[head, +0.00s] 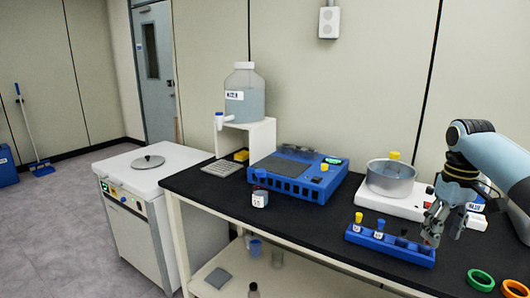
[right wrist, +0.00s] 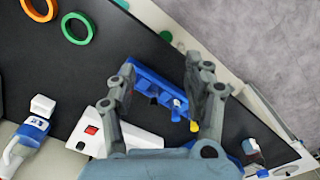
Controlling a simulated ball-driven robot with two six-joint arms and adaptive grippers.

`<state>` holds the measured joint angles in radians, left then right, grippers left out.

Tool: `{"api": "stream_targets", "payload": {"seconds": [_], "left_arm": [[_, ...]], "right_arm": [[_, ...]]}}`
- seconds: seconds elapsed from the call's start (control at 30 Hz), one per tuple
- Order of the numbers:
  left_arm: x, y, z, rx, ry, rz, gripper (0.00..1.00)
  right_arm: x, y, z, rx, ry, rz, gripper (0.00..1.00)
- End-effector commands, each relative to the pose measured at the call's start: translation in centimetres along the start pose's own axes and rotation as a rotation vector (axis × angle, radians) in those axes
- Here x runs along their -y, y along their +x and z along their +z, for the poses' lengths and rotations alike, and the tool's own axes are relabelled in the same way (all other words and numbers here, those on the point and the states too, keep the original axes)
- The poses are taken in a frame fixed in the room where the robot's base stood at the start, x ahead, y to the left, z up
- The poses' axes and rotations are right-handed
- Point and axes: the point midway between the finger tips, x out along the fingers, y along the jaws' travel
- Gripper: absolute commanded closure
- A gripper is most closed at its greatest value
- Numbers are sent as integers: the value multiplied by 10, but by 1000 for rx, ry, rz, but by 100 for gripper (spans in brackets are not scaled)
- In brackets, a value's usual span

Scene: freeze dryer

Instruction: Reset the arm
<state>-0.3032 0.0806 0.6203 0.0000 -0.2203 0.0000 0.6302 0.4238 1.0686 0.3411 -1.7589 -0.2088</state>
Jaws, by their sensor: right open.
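My right gripper (head: 437,232) hangs at the right of the head view, with its arm coming in from the right edge. Its fingers point down near the right end of a blue vial rack (head: 362,241). In the right wrist view, my right gripper (right wrist: 160,70) has its two fingers spread, with nothing held between them. The blue rack (right wrist: 146,73) shows beyond and between the fingers. I cannot tell whether a finger touches the rack. My left gripper is not in view.
A white hotplate (head: 398,204) with a metal pot (head: 390,181) stands behind the rack. Green (head: 480,280) and orange (head: 515,288) rings lie front right. A blue device (head: 297,177) sits mid-bench, a small labelled bottle (head: 260,198) before it. The bench's left front is mostly clear.

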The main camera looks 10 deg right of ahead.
Motion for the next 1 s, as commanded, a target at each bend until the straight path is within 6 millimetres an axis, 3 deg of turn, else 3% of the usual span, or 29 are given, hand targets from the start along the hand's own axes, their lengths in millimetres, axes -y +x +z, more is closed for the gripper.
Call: {"api": "stream_targets", "payload": {"seconds": [0.27, 0.57, 0.77, 1.0], "left_arm": [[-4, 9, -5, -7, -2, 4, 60], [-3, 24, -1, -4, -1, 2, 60], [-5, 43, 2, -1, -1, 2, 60], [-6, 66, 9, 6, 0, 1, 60]], "right_arm": [[11, 49, 29, 74, -9, -16, 49], [34, 141, 92, 219, -18, -43, 49], [57, 252, 176, 329, -16, -47, 49], [88, 384, 304, 389, -5, -18, 49]]}}
